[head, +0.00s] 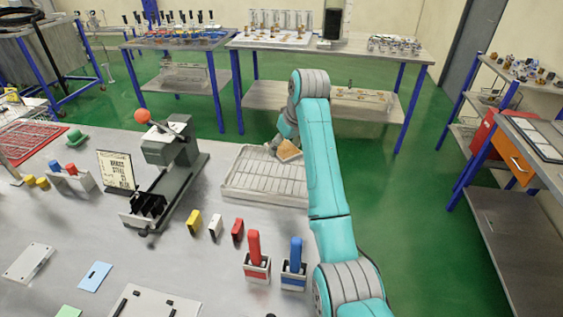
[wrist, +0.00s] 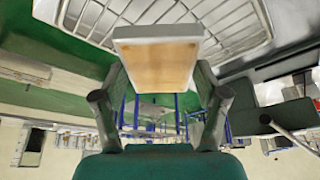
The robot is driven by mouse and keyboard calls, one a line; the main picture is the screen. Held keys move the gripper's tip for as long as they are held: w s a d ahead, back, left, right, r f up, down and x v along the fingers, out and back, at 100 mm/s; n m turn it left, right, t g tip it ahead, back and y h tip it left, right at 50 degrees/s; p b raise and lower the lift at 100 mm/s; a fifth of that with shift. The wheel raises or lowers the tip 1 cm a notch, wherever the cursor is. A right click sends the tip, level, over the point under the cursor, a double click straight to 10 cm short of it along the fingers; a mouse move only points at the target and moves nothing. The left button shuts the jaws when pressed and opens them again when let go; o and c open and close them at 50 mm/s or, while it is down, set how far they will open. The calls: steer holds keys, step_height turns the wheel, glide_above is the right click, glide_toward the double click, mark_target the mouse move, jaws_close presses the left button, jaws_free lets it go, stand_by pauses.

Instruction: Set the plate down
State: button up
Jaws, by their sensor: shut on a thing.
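The plate (head: 289,150) is a small square piece with a tan face and a pale edge. It is tilted in the head view, near the far right corner of a pale ribbed tray (head: 235,190). My gripper (head: 277,143) is shut on it; my arm hides part of the gripper and the tray's right side. In the wrist view the plate (wrist: 157,64) sits between the two fingers of my gripper (wrist: 158,78), with the tray (wrist: 228,22) behind it at the top. I cannot tell whether the plate touches the tray.
A grey press with a red knob (head: 142,116) stands left of the tray. Yellow, white and red blocks (head: 237,229) and red and blue-handled tools (head: 294,258) stand in front of it. The green floor (head: 420,220) is open to the right. A loaded bench (head: 330,48) stands behind.

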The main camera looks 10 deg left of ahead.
mark_target(283, 168)
steer(key=shift+f, duration=3.1)
steer(key=shift+f, duration=0.1)
steer(key=o, duration=1.4)
